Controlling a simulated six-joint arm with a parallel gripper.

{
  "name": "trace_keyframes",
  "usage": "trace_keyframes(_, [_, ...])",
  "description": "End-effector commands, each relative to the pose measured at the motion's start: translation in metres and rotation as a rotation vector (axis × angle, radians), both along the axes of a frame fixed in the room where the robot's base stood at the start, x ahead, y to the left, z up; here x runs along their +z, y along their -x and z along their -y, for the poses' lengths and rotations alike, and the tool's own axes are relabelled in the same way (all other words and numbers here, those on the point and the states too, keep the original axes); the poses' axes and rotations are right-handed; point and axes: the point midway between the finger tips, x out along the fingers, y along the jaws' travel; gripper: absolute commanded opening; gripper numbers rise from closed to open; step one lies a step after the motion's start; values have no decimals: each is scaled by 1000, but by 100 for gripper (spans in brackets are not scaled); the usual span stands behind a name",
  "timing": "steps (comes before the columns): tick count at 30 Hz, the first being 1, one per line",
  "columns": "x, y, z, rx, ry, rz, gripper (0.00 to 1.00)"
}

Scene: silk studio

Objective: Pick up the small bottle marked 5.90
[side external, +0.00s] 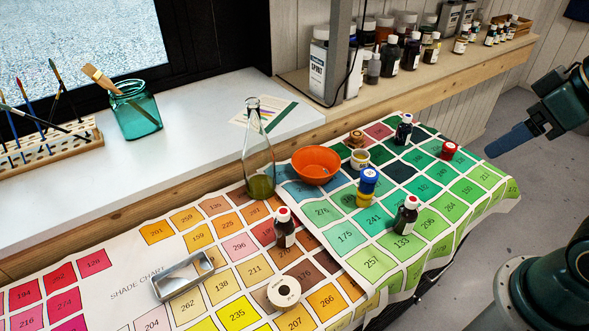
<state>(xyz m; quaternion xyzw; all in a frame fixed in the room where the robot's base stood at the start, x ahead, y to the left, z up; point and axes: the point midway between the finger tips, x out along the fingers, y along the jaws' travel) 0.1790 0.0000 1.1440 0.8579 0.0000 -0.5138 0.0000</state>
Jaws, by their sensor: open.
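Several small bottles stand on the shade chart cloth, and their labels are too small to read, so I cannot tell which is marked 5.90. One dark bottle with a red cap (284,232) stands near the middle of the cloth. Another dark red-capped bottle (406,218) stands on the green patches. A dark bottle with a pale label (404,133) stands farther back. My gripper (499,146) is at the right, raised beyond the cloth's right edge. It is open and apart from all the bottles, with nothing visible in it.
An orange bowl (316,167), a glass flask (258,165), a blue-capped jar (367,182), a low red-topped jar (447,151), a metal tray (184,279) and a tape roll (283,292) sit on the cloth. More bottles line the back shelf (440,92).

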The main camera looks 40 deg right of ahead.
Motion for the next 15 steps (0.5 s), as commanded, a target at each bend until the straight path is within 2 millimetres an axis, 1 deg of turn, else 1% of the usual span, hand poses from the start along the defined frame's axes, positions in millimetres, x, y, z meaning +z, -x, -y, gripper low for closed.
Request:
trace_keyframes(8, [-1, -3, 0, -16, -8, -8, 71])
trace_keyframes(11, [-4, -8, 1, -49, -23, -23, 71])
trace_keyframes(15, [-10, -20, 2, -129, -59, -58, 71])
